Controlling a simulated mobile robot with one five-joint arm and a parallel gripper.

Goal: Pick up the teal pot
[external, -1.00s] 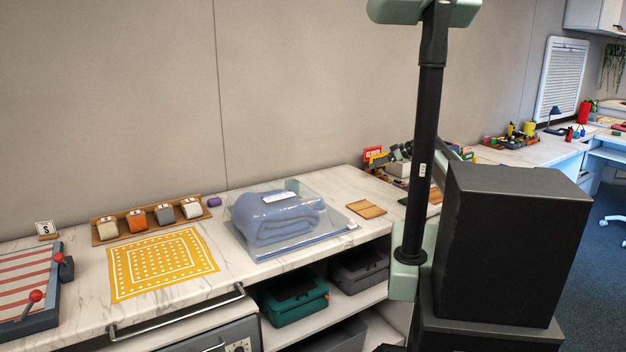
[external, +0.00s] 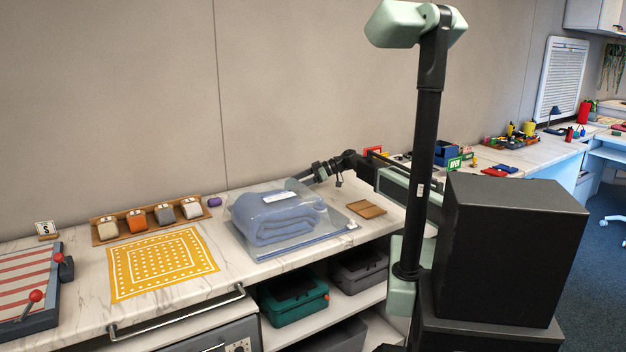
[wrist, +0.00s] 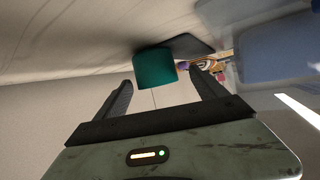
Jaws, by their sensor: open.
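The teal pot (wrist: 155,69) shows in the wrist view, just beyond and between the two dark fingers of my gripper (wrist: 160,80). The fingers are apart with nothing between them, and a gap to the pot seems to remain. In the external view my arm reaches left along the counter, and its end (external: 308,176) is behind the bagged blue blanket (external: 278,217). My fingertips and the teal pot are hidden there.
The clear-bagged blanket lies close in front of my gripper. A row of small cubes in a wooden tray (external: 122,239) and a purple item (external: 214,202) lie to the left. The wall runs close behind.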

